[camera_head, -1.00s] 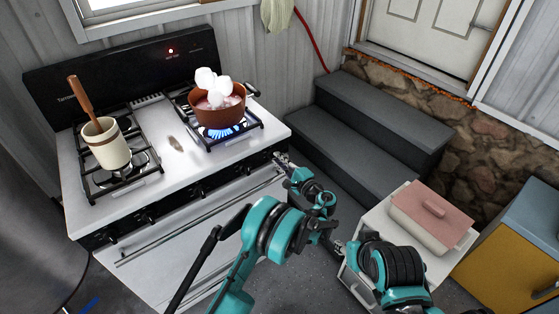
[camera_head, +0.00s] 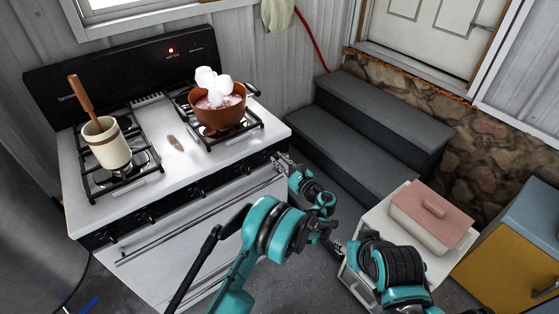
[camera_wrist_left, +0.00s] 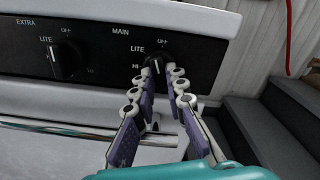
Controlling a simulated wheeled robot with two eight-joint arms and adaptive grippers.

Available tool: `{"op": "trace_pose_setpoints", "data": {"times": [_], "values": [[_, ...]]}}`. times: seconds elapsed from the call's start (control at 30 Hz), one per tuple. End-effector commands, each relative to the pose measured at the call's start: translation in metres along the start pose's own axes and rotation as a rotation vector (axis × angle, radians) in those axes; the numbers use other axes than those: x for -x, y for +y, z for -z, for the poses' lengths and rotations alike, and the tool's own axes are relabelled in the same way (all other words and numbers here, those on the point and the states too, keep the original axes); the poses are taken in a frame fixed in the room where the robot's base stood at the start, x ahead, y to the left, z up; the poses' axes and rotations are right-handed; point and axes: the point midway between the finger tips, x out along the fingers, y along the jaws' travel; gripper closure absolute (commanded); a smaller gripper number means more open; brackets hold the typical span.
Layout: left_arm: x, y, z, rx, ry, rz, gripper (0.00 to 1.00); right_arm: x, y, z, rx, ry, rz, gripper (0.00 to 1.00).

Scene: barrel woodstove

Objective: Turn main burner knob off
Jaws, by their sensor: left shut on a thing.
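The white stove (camera_head: 68,172) has a row of black knobs on its front panel. The main burner knob (camera_wrist_left: 157,62) sits under the MAIN label in the left wrist view, and its pale mark points up, towards OFF. My left gripper (camera_head: 279,160) is at the right end of the panel in the head view. In the left wrist view its two fingers (camera_wrist_left: 165,80) are shut on the knob from either side and hide part of it. No flame shows under the brown pot (camera_head: 219,116) on the right burner.
The EXTRA knob (camera_wrist_left: 66,62) is left of the main knob. A steel oven handle (camera_head: 190,228) runs below the panel. A cream crock (camera_head: 107,148) stands on the left burner. Dark steps (camera_head: 365,130) rise right of the stove, and a pink-lidded dish (camera_head: 433,214) stands nearer.

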Motion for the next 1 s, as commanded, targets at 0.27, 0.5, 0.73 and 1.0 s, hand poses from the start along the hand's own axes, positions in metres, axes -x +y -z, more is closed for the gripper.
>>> {"op": "trace_pose_setpoints", "data": {"times": [0.27,0.5,0.73,1.0], "values": [[0.0007,0.0009,0.0012,-0.207,0.003,0.000,1.00,-0.0002,0.0000,-0.0001,0.000,0.000,0.000,0.60],[0.0007,0.0012,0.0012,-0.316,0.003,0.000,1.00,-0.0002,0.0000,-0.0001,0.000,0.000,0.000,0.60],[0.0008,0.0014,0.0012,-0.361,0.003,0.000,1.00,-0.0002,0.0000,-0.0001,0.000,0.000,0.000,0.60],[0.0008,0.0015,0.0013,-0.367,0.003,-0.001,1.00,-0.0002,0.0000,-0.0001,0.000,0.000,0.000,0.60]]}}
